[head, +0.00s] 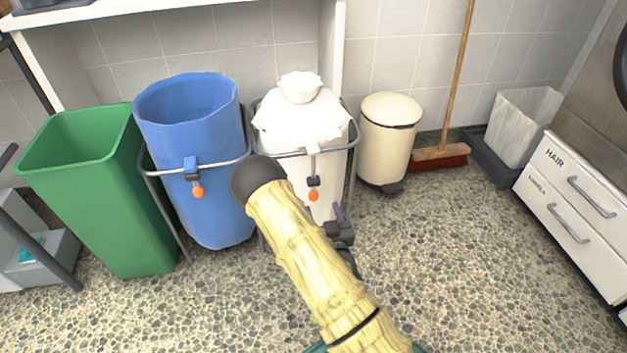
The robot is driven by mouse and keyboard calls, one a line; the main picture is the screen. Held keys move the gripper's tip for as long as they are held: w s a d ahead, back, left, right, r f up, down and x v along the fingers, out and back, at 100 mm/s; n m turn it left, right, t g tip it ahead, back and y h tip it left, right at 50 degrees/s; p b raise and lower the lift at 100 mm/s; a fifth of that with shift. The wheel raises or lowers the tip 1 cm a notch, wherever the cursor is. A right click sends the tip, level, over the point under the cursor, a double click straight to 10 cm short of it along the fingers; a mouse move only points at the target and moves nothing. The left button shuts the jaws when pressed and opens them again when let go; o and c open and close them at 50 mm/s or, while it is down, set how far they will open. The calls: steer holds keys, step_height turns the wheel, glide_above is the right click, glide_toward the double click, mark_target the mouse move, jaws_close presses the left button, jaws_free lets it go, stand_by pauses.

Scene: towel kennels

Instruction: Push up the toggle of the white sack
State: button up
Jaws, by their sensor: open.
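The white sack (298,127) hangs in a metal frame, its top gathered into a bunched knot. Its toggle (313,188), a dark piece with an orange end, hangs on a white strap at the sack's front, below the frame's rail. My gripper (336,214) is open, low in front of the white sack, just below and right of the toggle. One purplish finger shows; my yellow-sleeved arm hides part of the sack's lower left side and some of the gripper. Whether the gripper touches the sack cannot be told.
A blue sack (205,125) with a similar orange-ended toggle (195,185) hangs left, beside a green bin (95,190). A cream pedal bin (385,150) stands close right. A broom (440,154) leans behind. White drawers (575,210) stand far right; speckled floor is clear in front.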

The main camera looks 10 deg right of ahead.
mark_target(314, 185)
steer(key=w+b, duration=0.4)
steer(key=w, duration=0.7)
steer(key=shift+w, duration=0.25)
steer(key=shift+w+b, duration=0.3)
steer(key=shift+w, duration=0.2)
steer(key=shift+r, duration=0.15)
jaws_close()
